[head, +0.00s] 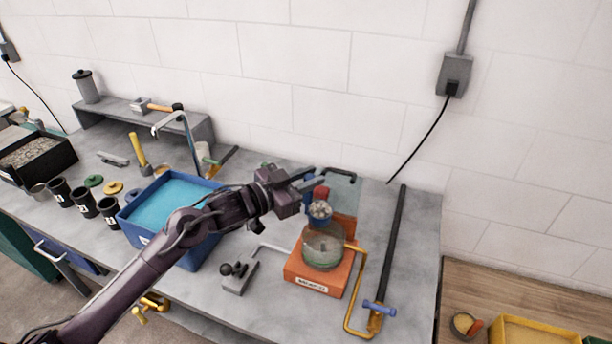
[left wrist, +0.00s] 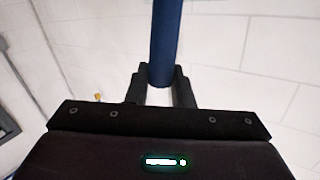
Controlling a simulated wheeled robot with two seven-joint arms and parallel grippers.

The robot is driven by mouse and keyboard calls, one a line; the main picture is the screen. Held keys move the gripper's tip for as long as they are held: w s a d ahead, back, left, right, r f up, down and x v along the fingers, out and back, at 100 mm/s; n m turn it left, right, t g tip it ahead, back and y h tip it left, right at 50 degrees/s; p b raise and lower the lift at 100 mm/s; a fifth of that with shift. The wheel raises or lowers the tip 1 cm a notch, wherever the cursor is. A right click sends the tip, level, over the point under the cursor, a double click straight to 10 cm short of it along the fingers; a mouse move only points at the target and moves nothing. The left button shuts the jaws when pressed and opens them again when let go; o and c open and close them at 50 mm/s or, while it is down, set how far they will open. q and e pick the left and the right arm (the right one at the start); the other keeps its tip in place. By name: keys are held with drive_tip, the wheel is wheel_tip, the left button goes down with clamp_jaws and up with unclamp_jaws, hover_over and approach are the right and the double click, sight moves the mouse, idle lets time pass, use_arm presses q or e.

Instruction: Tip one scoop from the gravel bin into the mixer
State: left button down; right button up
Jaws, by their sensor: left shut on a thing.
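My left gripper (head: 308,184) is shut on the blue handle of a scoop (head: 320,211). The handle also shows between the fingers in the left wrist view (left wrist: 166,45). The scoop's round cup holds grey, speckled gravel and hangs above the mixer (head: 318,275). The mixer has an orange base with a label and a clear, greenish bowl (head: 323,247) below the cup. I cannot tell how far the cup is tilted. A black bin of grey gravel (head: 68,151) stands at the far left of the bench. My right gripper is not in view.
A blue tub (head: 140,216) with light-blue contents stands under my left arm. Several black cups (head: 84,203) stand left of it. A grey block with dark knobs (head: 238,275) sits left of the mixer. A yellow-framed bar clamp (head: 352,312) lies at its right.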

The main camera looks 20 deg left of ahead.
use_arm(q)
drive_tip(key=shift+s+d+f+b, duration=0.15)
drive_tip(key=shift+s+f+b, duration=0.2)
drive_tip(key=shift+b, duration=0.05)
drive_tip(key=s+d+f+m+t+b, duration=0.1)
drive_tip(key=s+d+m+b, duration=0.3)
drive_tip(key=b, duration=0.6)
drive_tip(key=shift+s+f+m+h, duration=0.25)
drive_tip(key=shift+f+m+h, duration=0.25)
drive_tip(key=shift+m, duration=0.3)
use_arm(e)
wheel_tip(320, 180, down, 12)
use_arm(q)
drive_tip(key=shift+s+d+f+m+h+b, duration=0.15)
drive_tip(key=shift+s+d+f+m+b, duration=0.3)
drive_tip(key=shift+b, duration=0.7)
drive_tip(key=shift+s+d+f+m+h+b, duration=0.1)
drive_tip(key=shift+s+f+m+b, duration=0.35)
drive_tip(key=shift+b, duration=0.75)
drive_tip(key=shift+s+d+f+m+h+b, duration=0.25)
drive_tip(key=shift+f+m+b, duration=0.3)
drive_tip(key=shift+b, duration=0.6)
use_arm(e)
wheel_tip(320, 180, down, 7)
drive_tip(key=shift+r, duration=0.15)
use_arm(q)
drive_tip(key=shift+r, duration=0.1)
